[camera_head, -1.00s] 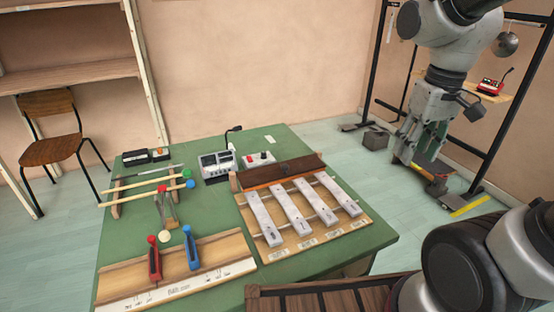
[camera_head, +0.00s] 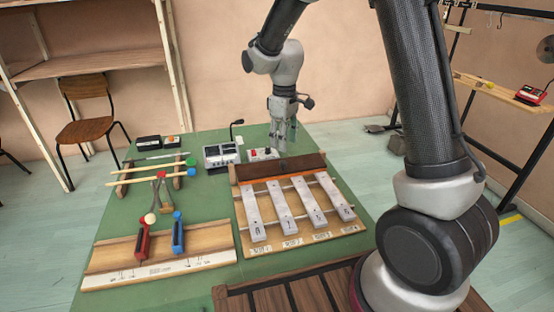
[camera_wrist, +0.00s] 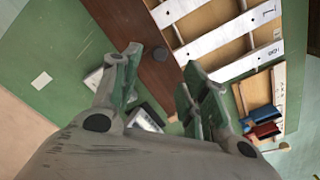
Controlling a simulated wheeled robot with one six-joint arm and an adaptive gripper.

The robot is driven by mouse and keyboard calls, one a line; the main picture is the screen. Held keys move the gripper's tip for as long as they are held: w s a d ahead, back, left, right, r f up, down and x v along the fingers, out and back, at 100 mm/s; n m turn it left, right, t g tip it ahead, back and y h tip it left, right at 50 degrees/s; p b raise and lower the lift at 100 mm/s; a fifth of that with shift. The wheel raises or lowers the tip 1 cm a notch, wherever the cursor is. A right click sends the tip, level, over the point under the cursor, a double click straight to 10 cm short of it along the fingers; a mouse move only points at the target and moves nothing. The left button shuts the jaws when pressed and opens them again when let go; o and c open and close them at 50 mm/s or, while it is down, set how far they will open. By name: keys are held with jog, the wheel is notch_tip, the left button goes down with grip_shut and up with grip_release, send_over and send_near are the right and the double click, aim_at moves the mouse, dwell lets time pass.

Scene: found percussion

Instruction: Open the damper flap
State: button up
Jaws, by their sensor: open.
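The damper flap (camera_head: 282,168) is a dark brown board along the back edge of the bar instrument (camera_head: 333,236), behind its pale metal bars. It looks tilted, lying behind the bars rather than over them. My gripper (camera_head: 283,147) points down above the back of the instrument, near the middle of the flap, with its jaws open and empty. In the wrist view the flap (camera_wrist: 143,50) runs diagonally just beyond my open gripper (camera_wrist: 162,60). Whether a finger touches the flap cannot be told.
A switch box (camera_head: 262,154) and a meter box (camera_head: 220,154) stand close behind the flap. Mallets (camera_head: 150,177) lie on a rack at the left. A board with red and blue clamps (camera_head: 158,255) is at front left.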

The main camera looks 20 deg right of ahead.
aim_at(283, 162)
jog(key=shift+f, duration=0.15)
notch_tip(283, 162, down, 8)
jog(key=shift+r, duration=0.25)
grip_shut()
